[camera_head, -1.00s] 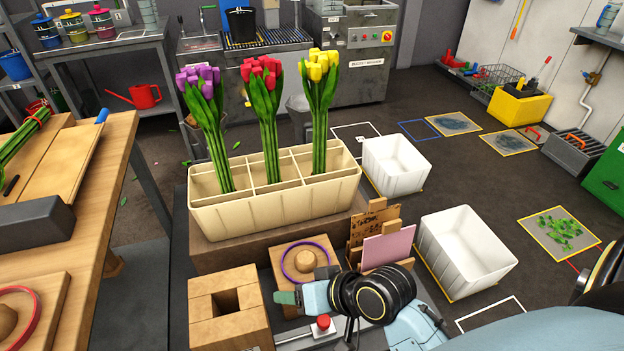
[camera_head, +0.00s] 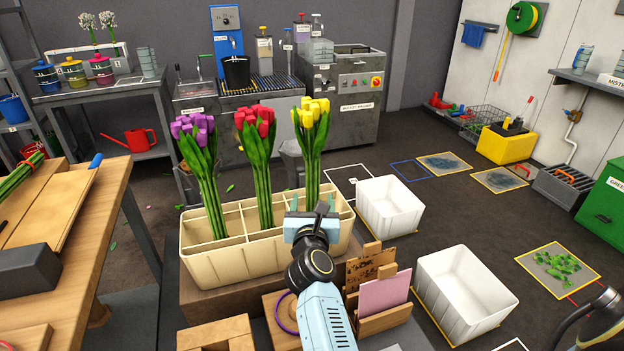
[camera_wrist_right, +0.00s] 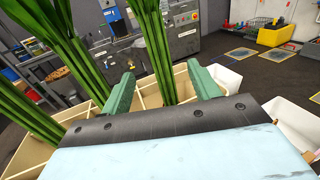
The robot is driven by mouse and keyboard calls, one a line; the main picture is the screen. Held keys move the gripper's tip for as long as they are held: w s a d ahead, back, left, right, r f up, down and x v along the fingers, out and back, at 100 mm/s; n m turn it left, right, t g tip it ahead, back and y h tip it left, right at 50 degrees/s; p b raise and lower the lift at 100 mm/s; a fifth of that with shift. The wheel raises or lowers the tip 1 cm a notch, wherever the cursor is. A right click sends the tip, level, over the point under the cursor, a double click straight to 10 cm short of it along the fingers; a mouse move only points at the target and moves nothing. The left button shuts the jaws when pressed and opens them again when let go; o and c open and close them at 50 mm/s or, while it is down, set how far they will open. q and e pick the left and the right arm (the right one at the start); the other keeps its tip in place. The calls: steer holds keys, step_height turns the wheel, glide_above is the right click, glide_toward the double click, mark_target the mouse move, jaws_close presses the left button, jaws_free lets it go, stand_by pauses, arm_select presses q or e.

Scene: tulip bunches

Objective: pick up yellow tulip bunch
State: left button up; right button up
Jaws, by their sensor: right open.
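The yellow tulip bunch (camera_head: 311,125) stands upright in the right part of the cream divided crate (camera_head: 222,262). The red bunch (camera_head: 257,135) and the purple bunch (camera_head: 196,140) stand to its left in the same crate. My right gripper (camera_head: 310,209) is in front of the yellow bunch's lower stems. In the right wrist view its green fingers (camera_wrist_right: 157,88) are open, with green stems (camera_wrist_right: 172,60) showing between and beyond them. I cannot tell whether the fingers reach around the stems. My left gripper does not show.
Two white bins (camera_head: 388,206) and (camera_head: 462,290) stand on the floor to the right. A card holder with a pink card (camera_head: 385,293) is close to the right of my right arm. A wooden workbench (camera_head: 80,230) is at the left.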

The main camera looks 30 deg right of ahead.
mark_target(314, 183)
steer(key=b+x, duration=0.1)
steer(key=x, duration=0.6)
steer(key=b+x, duration=0.2)
steer(key=x, duration=0.2)
steer(key=shift+w, duration=0.25)
steer(key=shift+w+d+r, duration=0.15)
steer(key=shift+w+d, duration=0.1)
steer(key=shift+w, duration=0.15)
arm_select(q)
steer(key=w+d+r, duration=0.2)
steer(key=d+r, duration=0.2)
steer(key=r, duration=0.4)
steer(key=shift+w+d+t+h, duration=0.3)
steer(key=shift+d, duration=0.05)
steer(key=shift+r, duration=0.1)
arm_select(e)
steer(key=c, duration=1.3)
steer(key=shift+o, duration=0.2)
steer(key=shift+r, duration=0.1)
